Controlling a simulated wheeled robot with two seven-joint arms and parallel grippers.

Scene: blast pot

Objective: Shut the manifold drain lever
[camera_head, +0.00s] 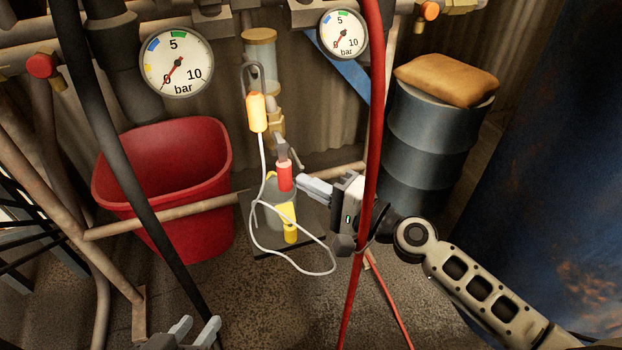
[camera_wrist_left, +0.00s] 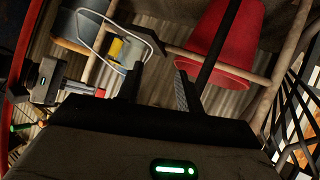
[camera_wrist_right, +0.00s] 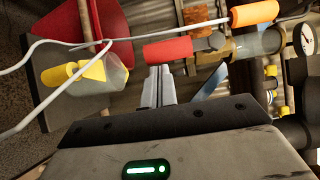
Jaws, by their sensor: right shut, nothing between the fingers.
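The drain lever, with a red grip (camera_head: 285,176), hangs down from a grey valve piece (camera_head: 281,146) below the brass pipework. The red grip also shows in the right wrist view (camera_wrist_right: 168,50). My right gripper (camera_head: 302,188) is shut and empty, its fingertips right beside the red grip on its right side. I cannot tell whether they touch it. In the right wrist view its closed fingers (camera_wrist_right: 158,84) point at the grip. My left gripper (camera_head: 194,332) is low at the bottom edge, far from the lever, with its fingers (camera_wrist_left: 158,88) apart and nothing between them.
Under the lever stands a grey container (camera_head: 272,192) with a yellow-handled item (camera_head: 289,222). A white cord (camera_head: 262,165) loops down from an orange handle (camera_head: 257,112). A red hose (camera_head: 372,130) crosses before my right gripper. A red bin (camera_head: 180,160) and drum (camera_head: 425,140) flank it.

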